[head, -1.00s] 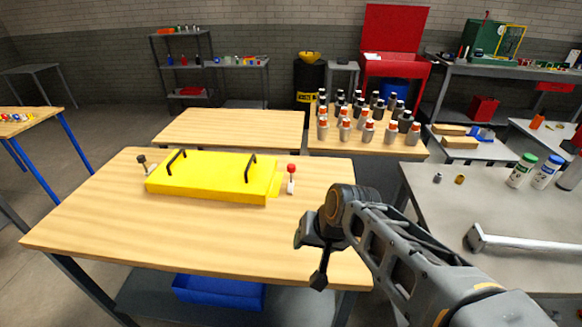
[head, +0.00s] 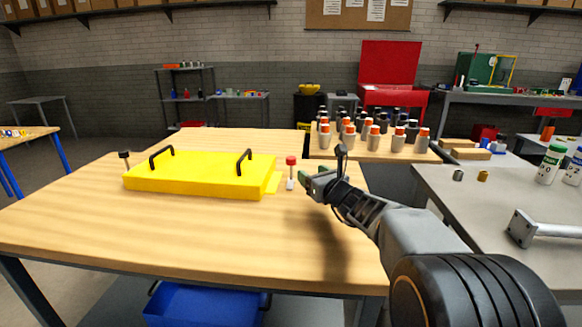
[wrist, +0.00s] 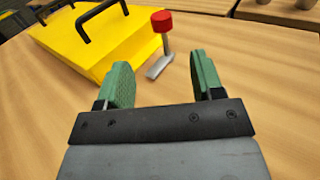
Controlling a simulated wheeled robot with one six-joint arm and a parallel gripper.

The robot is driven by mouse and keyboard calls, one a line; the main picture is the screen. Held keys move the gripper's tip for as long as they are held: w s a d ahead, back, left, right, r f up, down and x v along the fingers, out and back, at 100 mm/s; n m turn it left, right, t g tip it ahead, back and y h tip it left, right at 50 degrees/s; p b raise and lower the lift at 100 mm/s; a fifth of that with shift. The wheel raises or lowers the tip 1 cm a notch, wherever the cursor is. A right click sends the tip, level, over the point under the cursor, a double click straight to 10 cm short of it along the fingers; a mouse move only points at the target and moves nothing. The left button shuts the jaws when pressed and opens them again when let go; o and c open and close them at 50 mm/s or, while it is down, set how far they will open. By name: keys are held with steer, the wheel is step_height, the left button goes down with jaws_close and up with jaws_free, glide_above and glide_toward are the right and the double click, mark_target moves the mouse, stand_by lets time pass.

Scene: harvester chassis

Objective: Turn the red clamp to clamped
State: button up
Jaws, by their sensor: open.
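The red clamp (head: 291,161) has a red knob on a grey stem with a light base, and stands upright at the right end of the yellow box (head: 200,178). In the wrist view the red clamp (wrist: 161,22) is ahead of my gripper (wrist: 158,78), between the lines of its two green fingers. My gripper (head: 318,178) is open and empty, just right of the clamp and apart from it. The yellow box (wrist: 95,40) has two black handles. A dark-knobbed clamp (head: 124,156) stands at the box's left end.
The wooden table (head: 150,240) is clear in front of the box. Several orange-capped bottles (head: 366,131) stand on another table behind. A grey bench (head: 450,190) with bottles and a metal tool is at right. A blue bin (head: 205,305) sits below.

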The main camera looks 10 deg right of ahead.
mark_target(294, 160)
steer(key=x, duration=1.3)
steer(key=shift+w, duration=0.1)
steer(key=shift+f, duration=0.1)
steer(key=c, duration=0.9)
